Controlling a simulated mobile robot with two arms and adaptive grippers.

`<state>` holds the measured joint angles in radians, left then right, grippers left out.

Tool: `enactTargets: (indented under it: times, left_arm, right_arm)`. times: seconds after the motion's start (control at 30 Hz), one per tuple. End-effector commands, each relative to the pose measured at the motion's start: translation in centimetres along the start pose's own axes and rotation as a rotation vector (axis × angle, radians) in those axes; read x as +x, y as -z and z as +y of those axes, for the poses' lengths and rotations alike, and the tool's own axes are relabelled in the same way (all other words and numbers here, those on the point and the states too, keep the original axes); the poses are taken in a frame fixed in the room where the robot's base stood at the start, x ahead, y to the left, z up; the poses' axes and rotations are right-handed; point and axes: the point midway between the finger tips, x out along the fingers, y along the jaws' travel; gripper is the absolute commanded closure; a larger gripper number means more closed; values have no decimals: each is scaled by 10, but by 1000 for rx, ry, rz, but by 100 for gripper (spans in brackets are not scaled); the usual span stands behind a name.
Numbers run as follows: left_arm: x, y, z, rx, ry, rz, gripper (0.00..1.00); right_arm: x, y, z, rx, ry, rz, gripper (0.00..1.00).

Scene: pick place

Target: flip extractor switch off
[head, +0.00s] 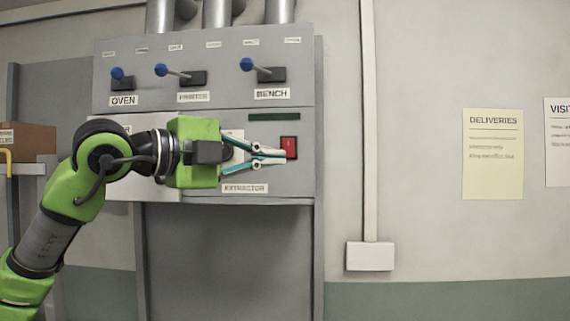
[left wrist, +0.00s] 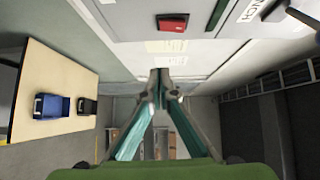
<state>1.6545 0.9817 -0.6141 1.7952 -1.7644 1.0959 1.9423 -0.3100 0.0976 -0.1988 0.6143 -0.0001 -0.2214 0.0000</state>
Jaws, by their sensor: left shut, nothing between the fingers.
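The extractor switch is a red rocker (head: 289,147) on the grey panel (head: 304,180), above and to the right of the label EXTRACTOR (head: 245,188). It also shows in the left wrist view as a red block (left wrist: 173,22). My left gripper (head: 284,154) is shut and empty. In the head view its fingertips overlap the lower left edge of the red switch; I cannot tell whether they touch it. In the left wrist view the closed fingertips (left wrist: 159,76) appear below the switch. My right gripper is not in view.
Several blue-knobbed levers, among them the BENCH lever (head: 262,70), stick out of the panel above my gripper. A dark green strip (head: 274,117) lies just above the switch. A conduit (head: 368,120) runs down the wall at the right. A table (left wrist: 50,95) holds small bins.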

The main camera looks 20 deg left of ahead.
Motion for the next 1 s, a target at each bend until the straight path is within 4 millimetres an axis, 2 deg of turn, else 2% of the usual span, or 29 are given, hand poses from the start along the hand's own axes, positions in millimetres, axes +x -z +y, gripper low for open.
enactTargets:
  times: [0.03, 0.13, 0.3, 0.4, 0.7, 1.0]
  left_arm:
    - [-8, -2, 6, -1, 0, -5, 100]
    - [-25, -2, 8, 0, 0, -5, 100]
    - [-54, -1, 11, -1, 0, -3, 100]
    - [-65, -2, 12, -2, -1, -3, 100]
    - [-74, -1, 11, -2, -3, -2, 100]
    - [-74, -1, 11, -2, -2, -2, 100]
  right_arm:
    - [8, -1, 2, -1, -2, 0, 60]
    - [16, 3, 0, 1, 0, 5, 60]
    - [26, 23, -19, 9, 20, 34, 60]
    - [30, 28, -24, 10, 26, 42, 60]
    - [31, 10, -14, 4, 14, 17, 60]
    - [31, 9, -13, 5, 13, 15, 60]
